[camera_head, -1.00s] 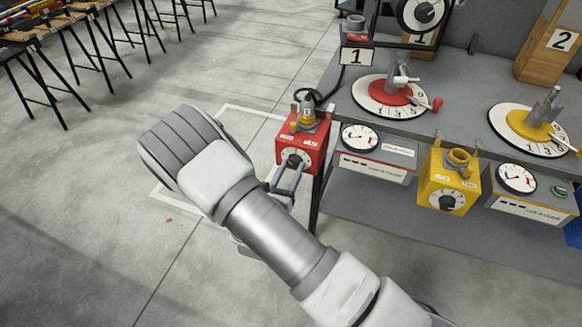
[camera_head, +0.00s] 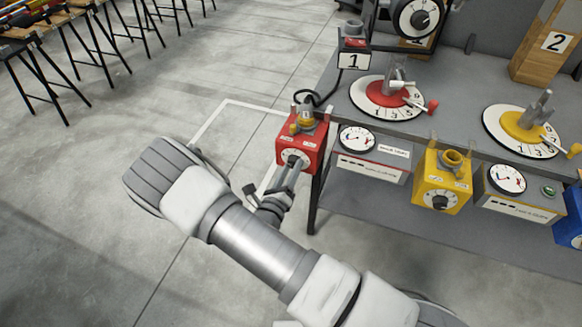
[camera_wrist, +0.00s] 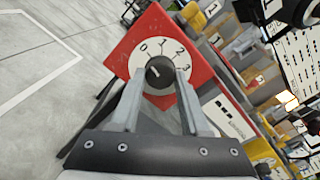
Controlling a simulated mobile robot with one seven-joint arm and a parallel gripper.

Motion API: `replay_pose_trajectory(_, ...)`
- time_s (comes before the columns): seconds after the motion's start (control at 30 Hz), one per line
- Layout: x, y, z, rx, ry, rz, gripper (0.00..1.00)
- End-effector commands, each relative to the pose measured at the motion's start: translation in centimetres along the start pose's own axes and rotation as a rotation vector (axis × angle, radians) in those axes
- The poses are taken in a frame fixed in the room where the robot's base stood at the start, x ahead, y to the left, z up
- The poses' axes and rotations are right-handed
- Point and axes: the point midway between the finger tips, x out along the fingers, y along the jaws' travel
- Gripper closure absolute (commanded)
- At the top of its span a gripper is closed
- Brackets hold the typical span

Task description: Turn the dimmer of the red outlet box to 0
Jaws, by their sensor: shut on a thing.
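The red outlet box (camera_head: 312,150) hangs at the table's left front corner, with a plug in its top. Its front has a white dial (camera_wrist: 143,56) with a dark dimmer knob (camera_wrist: 160,68) at the centre. In the wrist view the dial shows 0, 1, 2 and 3, tilted. A short light mark is on the knob, but I cannot tell which number it points to. My gripper (camera_wrist: 162,78) is shut on the knob, one finger on each side. In the head view my gripper (camera_head: 291,170) meets the box front from below and partly covers the dial.
A yellow outlet box (camera_head: 461,187) hangs right of the red one, with a gauge unit (camera_head: 375,155) between them. Red (camera_head: 397,92) and yellow (camera_head: 497,128) turning discs stand on the grey table above.

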Motion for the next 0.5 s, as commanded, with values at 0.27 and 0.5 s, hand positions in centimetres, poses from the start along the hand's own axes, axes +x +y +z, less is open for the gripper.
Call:
replay_pose_trajectory(0.27,-0.06,0.01,-0.13,-0.013,0.002,0.000,1.00)
replay_pose_trajectory(0.5,-0.06,0.01,-0.13,-0.012,0.002,0.000,0.44)
